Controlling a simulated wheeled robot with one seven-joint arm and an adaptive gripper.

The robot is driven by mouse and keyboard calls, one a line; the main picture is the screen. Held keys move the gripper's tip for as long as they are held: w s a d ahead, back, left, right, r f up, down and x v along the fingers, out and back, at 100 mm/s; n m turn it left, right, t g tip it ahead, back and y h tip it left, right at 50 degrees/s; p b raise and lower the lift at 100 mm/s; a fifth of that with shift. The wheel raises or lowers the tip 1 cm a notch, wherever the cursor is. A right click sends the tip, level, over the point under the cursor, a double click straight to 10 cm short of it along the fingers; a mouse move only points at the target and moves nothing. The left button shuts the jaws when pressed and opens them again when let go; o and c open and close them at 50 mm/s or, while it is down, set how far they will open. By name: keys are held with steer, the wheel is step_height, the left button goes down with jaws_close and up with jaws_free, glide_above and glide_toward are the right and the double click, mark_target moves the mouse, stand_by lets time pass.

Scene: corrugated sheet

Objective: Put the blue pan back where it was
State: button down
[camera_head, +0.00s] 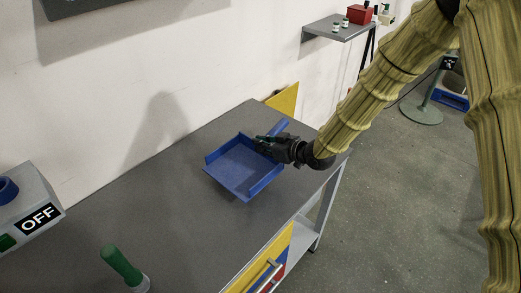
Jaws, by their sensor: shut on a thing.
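The blue pan (238,167) is a square dustpan with low raised walls and a short handle (278,129) at its upper right. It is over the grey bench top (178,222), near the far end. My gripper (265,143) reaches in from the right and is shut on the pan at its handle side. The fingers are dark and small here, so their exact grip is hard to see. I cannot tell whether the pan touches the bench or is slightly above it.
A green-handled thing (121,264) stands at the bench's near edge. A grey box marked OFF (32,215) is at the left. A yellow panel (284,101) is at the bench's far end. A wall shelf (338,31) holds a red box (360,14). The middle of the bench is clear.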

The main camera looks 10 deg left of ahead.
mark_target(254, 151)
steer(key=shift+w+a, duration=0.2)
steer(key=shift+a, duration=0.15)
steer(key=shift+f+p, duration=0.75)
steer(key=shift+f, duration=1)
steer(key=shift+f, duration=0.2)
steer(key=c, duration=1.6)
jaws_free()
steer(key=shift+r, duration=0.2)
steer(key=b+v, duration=0.2)
steer(key=v, duration=1)
